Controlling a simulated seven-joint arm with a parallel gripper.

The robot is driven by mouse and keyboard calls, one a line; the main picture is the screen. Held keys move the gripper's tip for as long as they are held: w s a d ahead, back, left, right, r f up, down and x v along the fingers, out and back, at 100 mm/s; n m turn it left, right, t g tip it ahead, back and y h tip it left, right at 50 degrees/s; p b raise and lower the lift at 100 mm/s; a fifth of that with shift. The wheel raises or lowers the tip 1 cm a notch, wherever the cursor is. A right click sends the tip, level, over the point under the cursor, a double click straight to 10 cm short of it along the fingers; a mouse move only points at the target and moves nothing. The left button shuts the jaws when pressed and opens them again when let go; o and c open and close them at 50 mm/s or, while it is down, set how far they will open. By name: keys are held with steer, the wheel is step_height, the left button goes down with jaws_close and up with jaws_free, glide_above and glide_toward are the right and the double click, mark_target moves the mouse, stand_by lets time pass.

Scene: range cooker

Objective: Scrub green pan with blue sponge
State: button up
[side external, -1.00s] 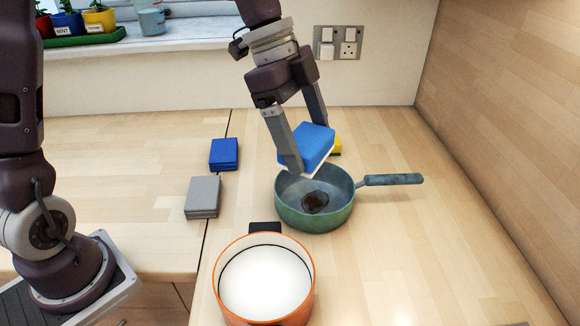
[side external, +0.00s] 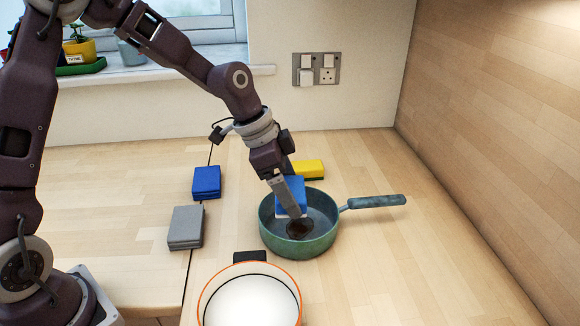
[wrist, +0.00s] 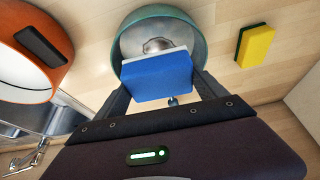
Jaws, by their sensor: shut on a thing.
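The green pan (side external: 301,246) stands on the worktop with its handle (side external: 377,201) pointing right. A dark brown stain (side external: 299,229) lies on its inside bottom. My gripper (side external: 290,208) is shut on the blue sponge (side external: 291,190), which has a white underside. The sponge is at the pan's opening, over its back left part; I cannot tell whether it touches the bottom. In the wrist view my gripper (wrist: 160,86) holds the sponge (wrist: 157,78) between its two fingers, in front of the pan (wrist: 130,28), hiding part of the inside.
An orange-rimmed pot (side external: 207,297) with white inside stands at the front, close to the pan. A yellow sponge (side external: 309,168) lies behind the pan. A blue stack (side external: 207,181) and a grey stack (side external: 186,227) lie left. The worktop right of the pan is clear up to the wooden wall.

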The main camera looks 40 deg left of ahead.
steer(key=shift+d+f, duration=0.1)
steer(key=shift+f, duration=3.75)
steer(key=shift+w+d+r, duration=0.25)
steer(key=shift+w+d, duration=0.35)
steer(key=shift+w+d+r, duration=0.25)
steer(key=shift+w+d, duration=0.3)
steer(key=shift+w, duration=0.05)
steer(key=shift+s+a, duration=1.15)
steer(key=shift+a, duration=0.05)
steer(key=shift+w+d, duration=1.05)
steer(key=shift+w, duration=0.1)
steer(key=shift+s+a, duration=1.1)
steer(key=shift+a+r, duration=0.1)
steer(key=shift+r, duration=0.2)
steer(key=shift+f, duration=0.1)
steer(key=shift+c, duration=0.7)
steer(key=shift+r, duration=3.1)
